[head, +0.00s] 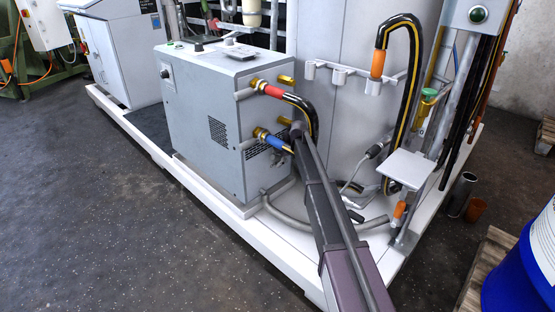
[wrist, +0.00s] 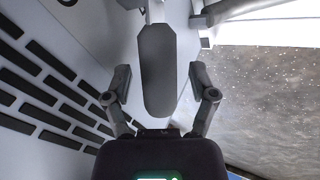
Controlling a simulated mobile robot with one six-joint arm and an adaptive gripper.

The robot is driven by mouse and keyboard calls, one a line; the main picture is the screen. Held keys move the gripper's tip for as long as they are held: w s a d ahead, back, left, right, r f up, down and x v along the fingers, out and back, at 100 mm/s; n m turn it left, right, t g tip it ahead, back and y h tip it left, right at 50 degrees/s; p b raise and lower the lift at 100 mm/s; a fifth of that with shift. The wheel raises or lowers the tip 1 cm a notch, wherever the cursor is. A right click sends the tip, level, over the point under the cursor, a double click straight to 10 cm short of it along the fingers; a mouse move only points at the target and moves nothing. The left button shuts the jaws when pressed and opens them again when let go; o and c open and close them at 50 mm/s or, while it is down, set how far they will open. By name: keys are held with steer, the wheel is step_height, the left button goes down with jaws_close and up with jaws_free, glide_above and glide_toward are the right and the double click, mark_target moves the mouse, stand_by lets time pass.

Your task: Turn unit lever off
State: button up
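The unit is a grey box (head: 205,115) on a white platform in the head view. Its vented side (wrist: 60,90) fills the left of the wrist view, tilted. A dark grey, rounded, paddle-like handle (wrist: 158,70), which looks like the lever, points down the middle of the wrist view. My gripper (wrist: 159,76) is open, with one finger on each side of the handle and visible gaps between. I cannot tell how deep the handle sits between the fingers.
A red-ended hose (head: 272,91) and a blue-ended hose (head: 278,143) join brass fittings on the unit's side, close to my arm. A grey hose (head: 290,218) lies on the white platform (head: 240,228). A blue drum (head: 525,270) stands at right. The floor at left is clear.

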stand_by(0.3)
steer(key=shift+s+d+r+m+p, duration=0.15)
steer(key=shift+d+r+p, duration=0.05)
steer(key=shift+r+p, duration=0.2)
steer(key=shift+s+d+r+m+p, duration=0.1)
steer(key=shift+d+r+m+p, duration=0.05)
steer(key=shift+r+p, duration=0.25)
steer(key=s+d+r+m+g+h+p, duration=0.1)
steer(key=s+d+r+m+p, duration=0.5)
steer(key=s+r+p, duration=0.8)
steer(key=s+d+r+m+g+h+p, duration=0.1)
steer(key=s+d+r+m+p, duration=0.6)
steer(key=s+r+p, duration=0.7)
steer(key=s+d+r+m+g+h+p, duration=0.1)
steer(key=s+d+r+m+h+p, duration=0.2)
steer(key=r+p, duration=2.8)
steer(key=s+d+m+p, duration=0.3)
steer(key=s+m, duration=0.4)
steer(key=s, duration=0.3)
steer(key=shift+s+d+r, duration=0.35)
steer(key=shift+s+d, duration=0.05)
steer(key=shift+d, duration=0.15)
steer(key=shift+c, duration=1.3)
